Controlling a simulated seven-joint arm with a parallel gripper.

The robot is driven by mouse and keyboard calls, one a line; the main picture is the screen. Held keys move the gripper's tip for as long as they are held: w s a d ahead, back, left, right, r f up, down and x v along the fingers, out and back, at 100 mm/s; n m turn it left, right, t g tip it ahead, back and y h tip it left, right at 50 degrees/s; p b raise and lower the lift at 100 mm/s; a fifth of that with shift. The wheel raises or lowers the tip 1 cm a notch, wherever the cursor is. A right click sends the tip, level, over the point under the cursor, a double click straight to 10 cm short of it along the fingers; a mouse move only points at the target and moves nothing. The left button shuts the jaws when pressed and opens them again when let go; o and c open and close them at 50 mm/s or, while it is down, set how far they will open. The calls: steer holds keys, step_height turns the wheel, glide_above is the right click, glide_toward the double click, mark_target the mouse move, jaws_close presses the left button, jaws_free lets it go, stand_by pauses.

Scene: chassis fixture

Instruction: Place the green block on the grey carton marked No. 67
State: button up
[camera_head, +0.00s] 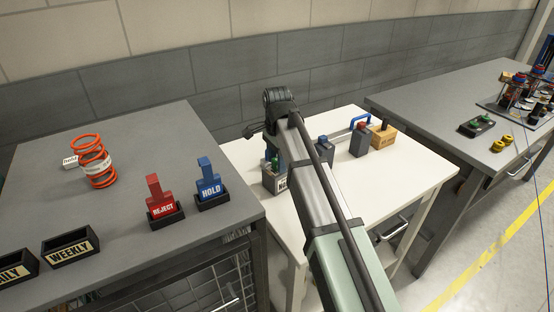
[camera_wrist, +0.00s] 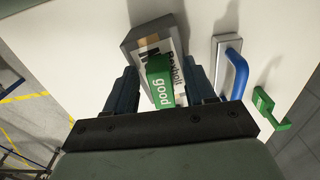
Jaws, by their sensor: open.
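The green block (camera_wrist: 159,67), with "good" on one face, stands on or just over the grey carton (camera_wrist: 136,42) in the wrist view. The carton carries a white label, partly hidden by the block; its number cannot be read. In the head view, the carton (camera_head: 281,184) is at the left side of the white table, with a bit of the green block (camera_head: 275,163) above it. My gripper (camera_wrist: 163,75) is open, one finger on each side of the block. I cannot tell whether the fingers touch it. The gripper is largely hidden by my arm in the head view.
A green handled piece (camera_wrist: 270,108) is at right in the wrist view. The left grey table (camera_head: 130,130) holds stamps and trays.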

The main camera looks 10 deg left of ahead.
step_height(320, 180, up, 12)
steer(key=shift+r, duration=0.15)
stand_by(0.6)
steer(key=shift+o, duration=0.3)
